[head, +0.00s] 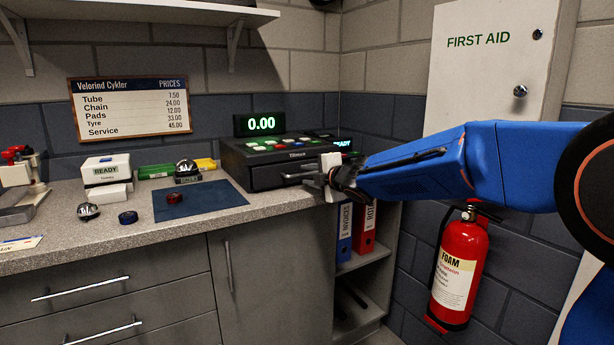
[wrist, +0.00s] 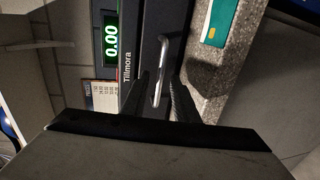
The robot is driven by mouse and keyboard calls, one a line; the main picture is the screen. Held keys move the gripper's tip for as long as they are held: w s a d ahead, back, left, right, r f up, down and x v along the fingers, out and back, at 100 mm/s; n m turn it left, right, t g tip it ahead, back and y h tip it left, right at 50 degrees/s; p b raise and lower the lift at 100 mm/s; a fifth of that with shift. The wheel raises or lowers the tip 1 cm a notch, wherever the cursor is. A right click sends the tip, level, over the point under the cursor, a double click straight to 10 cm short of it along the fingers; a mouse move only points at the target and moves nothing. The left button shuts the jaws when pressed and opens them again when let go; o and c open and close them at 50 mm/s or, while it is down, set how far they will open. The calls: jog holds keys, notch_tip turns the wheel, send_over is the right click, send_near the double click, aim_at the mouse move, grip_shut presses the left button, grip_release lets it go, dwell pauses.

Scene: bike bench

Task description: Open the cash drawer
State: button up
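The cash register (head: 262,152) stands on the counter with a black drawer front (head: 262,178) at its base. The drawer looks closed. Its silver bar handle (wrist: 158,78) shows in the wrist view, running from the upper middle down between the fingers; it also shows in the head view (head: 298,176). My gripper (wrist: 162,92) is open, with one dark finger on each side of the handle's near end. I cannot tell whether either finger touches it. In the head view my gripper (head: 328,180) is at the right end of the drawer front and hides part of it.
A blue mat (head: 200,200) with a small red part lies left of the register. A teal and white item (wrist: 218,22) lies on the counter near my gripper. Binders (head: 364,228) stand on the shelf below, and a fire extinguisher (head: 459,270) hangs at right.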

jog(key=shift+w+a+f, duration=0.15)
jog(key=shift+w+a, duration=0.25)
jog(key=shift+w, duration=0.1)
jog(key=shift+c, duration=0.3)
grip_shut()
dwell(1.0)
